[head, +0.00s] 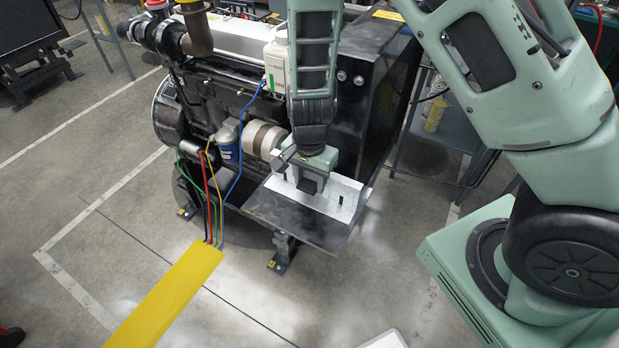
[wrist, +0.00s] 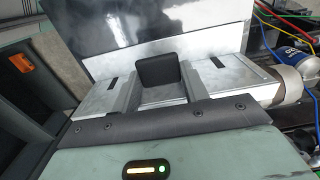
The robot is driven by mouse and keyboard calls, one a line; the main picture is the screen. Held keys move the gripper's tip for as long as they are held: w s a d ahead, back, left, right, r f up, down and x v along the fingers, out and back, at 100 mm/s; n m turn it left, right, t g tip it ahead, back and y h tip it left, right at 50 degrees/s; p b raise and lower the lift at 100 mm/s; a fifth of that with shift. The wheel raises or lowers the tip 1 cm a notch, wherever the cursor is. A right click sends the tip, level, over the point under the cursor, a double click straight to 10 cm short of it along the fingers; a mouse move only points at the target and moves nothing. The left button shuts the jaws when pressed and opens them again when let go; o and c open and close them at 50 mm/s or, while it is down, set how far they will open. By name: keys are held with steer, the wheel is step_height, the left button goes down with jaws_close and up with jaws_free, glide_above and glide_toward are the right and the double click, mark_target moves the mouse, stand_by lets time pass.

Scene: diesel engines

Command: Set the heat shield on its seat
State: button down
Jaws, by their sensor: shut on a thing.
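The heat shield (head: 344,201) shows in the head view as a bright metal plate low on the engine's near side. It also shows in the wrist view (wrist: 95,96) as a pale plate with a dark slot-like mark on each side of my gripper. My gripper (head: 307,181) points down from above and is shut on the shield; in the wrist view its fingers (wrist: 160,82) flank a dark block. A dark flat sheet (head: 295,222) extends from the plate toward the viewer. The seat cannot be told apart from these plates, and any contact under the shield is hidden.
The diesel engine (head: 205,110) stands behind, with a blue filter (head: 228,141) and a tan-banded cylinder (head: 263,140) left of my gripper. Coloured wires run down to a yellow floor strip (head: 165,295). The floor in front is mostly clear.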

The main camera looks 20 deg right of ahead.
mark_target(309, 183)
steer(key=c, duration=0.7)
jaws_free()
steer(key=shift+f, duration=0.1)
steer(key=shift+c, duration=0.2)
step_height(309, 183, up, 12)
steer(key=s+a+r+n, duration=0.3)
steer(key=s+r+n, duration=0.1)
steer(key=s+n, duration=0.5)
steer(key=s+a+r+n, duration=0.3)
steer(key=s+r+n, duration=0.2)
steer(key=s+n, duration=0.4)
steer(key=s, duration=0.2)
steer(key=shift+s+a+r+n+y, duration=0.15)
steer(key=shift+s+a+n+y, duration=0.15)
steer(key=shift+a, duration=0.1)
